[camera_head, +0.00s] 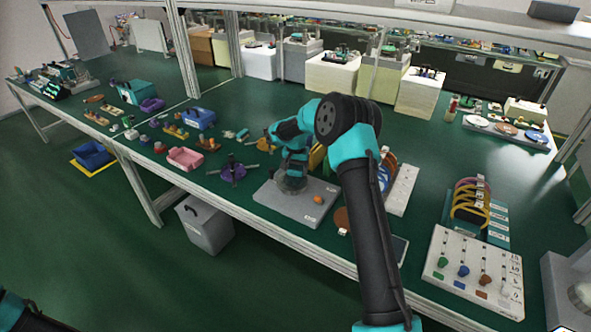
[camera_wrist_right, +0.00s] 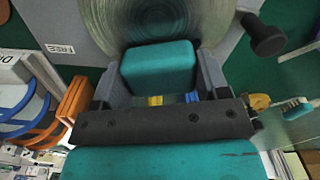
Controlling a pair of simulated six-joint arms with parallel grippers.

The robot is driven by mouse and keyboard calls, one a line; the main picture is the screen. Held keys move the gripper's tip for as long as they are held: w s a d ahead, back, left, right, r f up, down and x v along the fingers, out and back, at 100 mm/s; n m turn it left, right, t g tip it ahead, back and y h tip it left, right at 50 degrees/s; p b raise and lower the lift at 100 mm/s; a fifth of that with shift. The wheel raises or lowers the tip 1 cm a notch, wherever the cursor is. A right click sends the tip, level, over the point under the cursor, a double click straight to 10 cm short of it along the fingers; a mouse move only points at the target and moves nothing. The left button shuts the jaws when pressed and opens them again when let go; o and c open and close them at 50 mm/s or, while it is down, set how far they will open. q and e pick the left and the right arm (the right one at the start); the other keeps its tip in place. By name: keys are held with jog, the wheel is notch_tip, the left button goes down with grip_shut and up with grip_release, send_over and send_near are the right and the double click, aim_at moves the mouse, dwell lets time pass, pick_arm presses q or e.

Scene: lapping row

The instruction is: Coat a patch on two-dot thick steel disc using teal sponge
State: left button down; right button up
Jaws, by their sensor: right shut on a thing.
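My right gripper (camera_head: 291,174) is shut on the teal sponge (camera_wrist_right: 159,66), which sits between its two grey fingers in the right wrist view. A round steel disc (camera_wrist_right: 160,17) with fine circular marks lies just beyond the sponge. The sponge overlaps the disc's near edge in that view; I cannot tell whether they touch. In the head view the disc (camera_head: 291,187) shows partly under the gripper, on a grey plate (camera_head: 322,205). Its dots are not visible. My left gripper is out of view; only a bit of my left arm shows at the lower left.
A black knob (camera_wrist_right: 264,35) stands right of the disc in the wrist view. A purple clamp-like thing (camera_head: 233,172) and a pink bin (camera_head: 185,158) stand left of the plate. A white panel with coloured knobs (camera_head: 470,268) lies at the right. The green bench beyond is partly clear.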

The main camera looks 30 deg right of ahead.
aim_at(285, 186)
dwell(0.3)
jog(key=shift+s+a, duration=0.45)
jog(key=shift+a, duration=0.45)
jog(key=shift+s+a, duration=0.45)
jog(key=shift+a, duration=0.4)
jog(key=shift+s+a+f, duration=0.1)
jog(key=shift+s+a, duration=0.35)
jog(key=shift+a, duration=0.45)
jog(key=shift+s+a, duration=0.4)
jog(key=shift+a, duration=0.45)
jog(key=shift+r, duration=3.05)
